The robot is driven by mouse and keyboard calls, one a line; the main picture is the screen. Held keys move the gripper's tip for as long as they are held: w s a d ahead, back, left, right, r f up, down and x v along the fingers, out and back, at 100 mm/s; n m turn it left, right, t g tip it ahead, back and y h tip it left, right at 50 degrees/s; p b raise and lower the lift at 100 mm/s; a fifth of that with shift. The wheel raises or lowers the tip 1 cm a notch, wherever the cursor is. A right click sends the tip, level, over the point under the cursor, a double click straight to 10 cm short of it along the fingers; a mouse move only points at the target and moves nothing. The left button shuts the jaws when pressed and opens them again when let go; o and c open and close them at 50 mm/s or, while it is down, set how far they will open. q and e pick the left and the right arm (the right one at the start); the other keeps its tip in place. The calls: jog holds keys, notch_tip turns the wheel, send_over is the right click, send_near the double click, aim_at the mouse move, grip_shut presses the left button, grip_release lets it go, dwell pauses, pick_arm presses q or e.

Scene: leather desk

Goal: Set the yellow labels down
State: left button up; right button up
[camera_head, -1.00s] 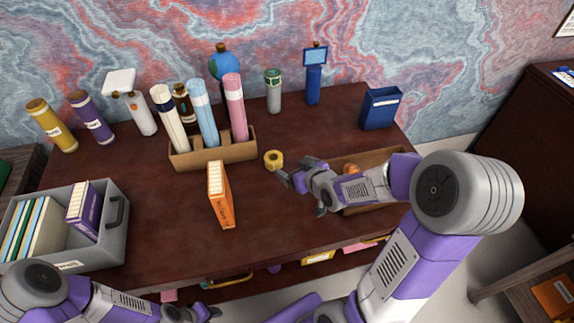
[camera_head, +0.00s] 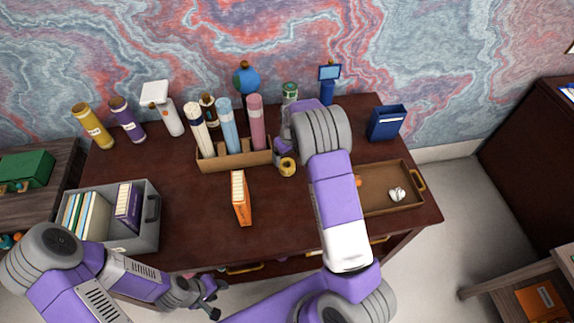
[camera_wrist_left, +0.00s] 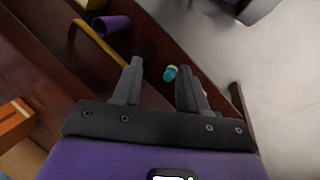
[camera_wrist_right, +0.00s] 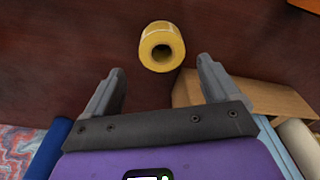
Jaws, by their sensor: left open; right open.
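The yellow labels (camera_head: 287,167) are a small roll on the dark desk, just right of the tube holder. In the right wrist view the yellow roll (camera_wrist_right: 161,46) rests on the desk ahead of and between the fingertips, not gripped. My right gripper (camera_wrist_right: 158,82) is open and empty; in the head view my own arm partly hides it. My left gripper (camera_wrist_left: 157,75) is open and empty over the front edge of the desk, and it also shows low in the head view (camera_head: 211,294).
A cardboard holder (camera_head: 232,160) with upright tubes stands left of the roll. An orange book (camera_head: 241,198) stands in mid-desk. A brown tray (camera_head: 385,203) is at right, a grey bin (camera_head: 150,238) at left. The desk between orange book and bin is clear.

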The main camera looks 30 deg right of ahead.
aim_at(287, 164)
jog(key=shift+a+f, duration=0.2)
jog(key=shift+f, duration=2.65)
